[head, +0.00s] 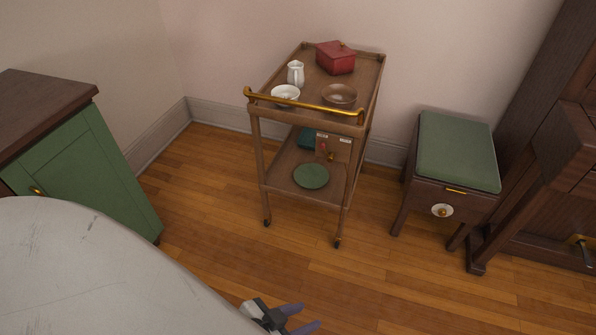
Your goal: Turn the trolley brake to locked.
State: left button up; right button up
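The wooden trolley (262,165) stands against the back wall on small castors, with a brass push handle (300,102) at its front. Between its shelves is a small wooden panel (340,147) with two pale labels, a small red mark and a brass knob (331,156). This knob may be the brake; the labels are too small to read, and I cannot tell its setting. My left gripper (311,314) is at the bottom edge, well short of the trolley. Its two purple-grey fingers are apart with nothing between them. My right gripper is out of view.
The trolley carries a red box (335,58), a white jug (296,73), a white bowl (285,94), a brown bowl (340,94) and a green plate (311,176). A green cabinet (90,165) stands left, a green-topped stool (457,150) right. Open wooden floor (205,215) lies before the trolley.

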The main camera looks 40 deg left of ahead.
aim_at(326, 152)
jog(key=z, duration=0.55)
jog(key=k, duration=0.65)
jog(key=u, duration=0.05)
jog(key=i, duration=1.15)
jog(key=u, duration=1.45)
jog(key=i, duration=0.25)
jog(key=u, duration=0.2)
